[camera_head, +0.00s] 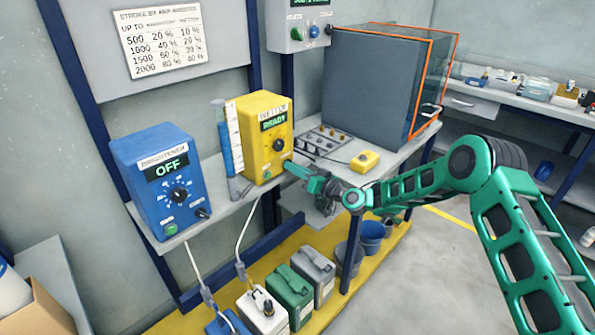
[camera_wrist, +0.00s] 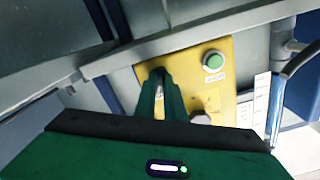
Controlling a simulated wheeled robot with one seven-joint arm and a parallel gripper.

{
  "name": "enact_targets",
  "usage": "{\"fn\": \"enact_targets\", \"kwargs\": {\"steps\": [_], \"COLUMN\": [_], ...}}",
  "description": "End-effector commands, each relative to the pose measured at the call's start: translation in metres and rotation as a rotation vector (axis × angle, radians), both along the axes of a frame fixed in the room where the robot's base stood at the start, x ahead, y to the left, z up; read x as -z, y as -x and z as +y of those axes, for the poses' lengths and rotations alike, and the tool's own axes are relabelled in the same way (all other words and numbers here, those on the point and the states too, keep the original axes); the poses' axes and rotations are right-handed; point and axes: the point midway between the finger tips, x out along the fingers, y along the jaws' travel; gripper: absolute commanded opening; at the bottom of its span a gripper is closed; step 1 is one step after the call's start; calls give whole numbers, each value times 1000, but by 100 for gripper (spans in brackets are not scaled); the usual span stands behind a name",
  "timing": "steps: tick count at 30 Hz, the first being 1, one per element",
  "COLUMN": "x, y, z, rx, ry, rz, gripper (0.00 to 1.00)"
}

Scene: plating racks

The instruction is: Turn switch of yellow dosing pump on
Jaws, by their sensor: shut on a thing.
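The yellow dosing pump (camera_head: 278,155) stands on the shelf, labelled WETTER, and its green display (camera_head: 273,123) reads READY. A dark knob (camera_head: 278,145) is on its front. My gripper (camera_head: 290,166) is at the lower right of the pump's front, its fingers shut on the switch there. The fingers hide the switch in the head view. In the wrist view, my gripper (camera_wrist: 160,85) reaches the yellow panel (camera_wrist: 222,80) with its fingertips close around the switch, which is mostly covered. The green button (camera_wrist: 213,60) and the knob (camera_wrist: 200,117) show beside the fingers.
A blue pump (camera_head: 148,198) labelled BRIGHTENER, showing OFF, stands to the left. A clear measuring cylinder (camera_head: 227,140) is between the pumps. A yellow button box (camera_head: 365,161) and a large grey cabinet (camera_head: 370,90) are to the right. Several canisters (camera_head: 290,295) stand below the shelf.

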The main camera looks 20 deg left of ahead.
Motion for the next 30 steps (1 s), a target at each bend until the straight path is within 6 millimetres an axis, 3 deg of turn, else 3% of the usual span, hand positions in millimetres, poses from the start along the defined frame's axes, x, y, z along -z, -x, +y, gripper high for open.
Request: {"fn": "enact_targets", "kwargs": {"steps": [9, 26, 29, 30], "x": [-1, 0, 0, 0], "y": [6, 7, 7, 6], "z": [5, 6, 6, 5], "rx": [-11, -13, -13, -12], "ry": [-54, -65, -65, -64], "rz": [129, 159, 159, 159], "gripper": [0, 0, 26, 28]}}
